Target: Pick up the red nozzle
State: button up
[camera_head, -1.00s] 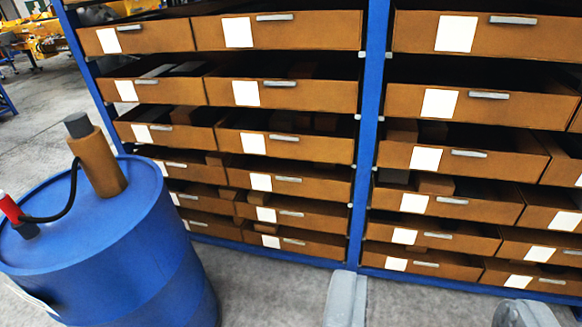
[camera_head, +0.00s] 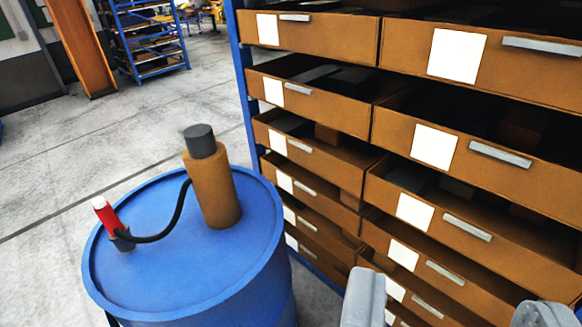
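The red nozzle (camera_head: 107,215) has a white tip and stands slightly tilted in a dark holder (camera_head: 122,239) on top of a blue drum (camera_head: 150,277), at the left. A black hose runs from it to a brown cylinder (camera_head: 212,188) with a dark grey cap, also on the drum. My gripper (camera_head: 452,312) shows as two grey fingers at the bottom edge, right of the drum. The fingers are wide apart with nothing seen between them, and well away from the nozzle.
A blue rack with brown drawers (camera_head: 425,205) fills the right side, close behind my fingers. Grey floor (camera_head: 120,130) lies open behind and left of the drum. Another blue shelf (camera_head: 150,45) and an orange-brown upright panel (camera_head: 78,45) stand at the back left.

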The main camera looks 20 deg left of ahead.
aim_at(107, 215)
jog(key=u, duration=0.6)
jog(key=i, duration=1)
jog(key=u, duration=0.85)
jog(key=i, duration=0.45)
jog(key=u, duration=0.15)
jog(key=k, duration=0.95)
jog(key=u, duration=0.15)
jog(key=i, duration=0.9)
jog(key=z, duration=0.05)
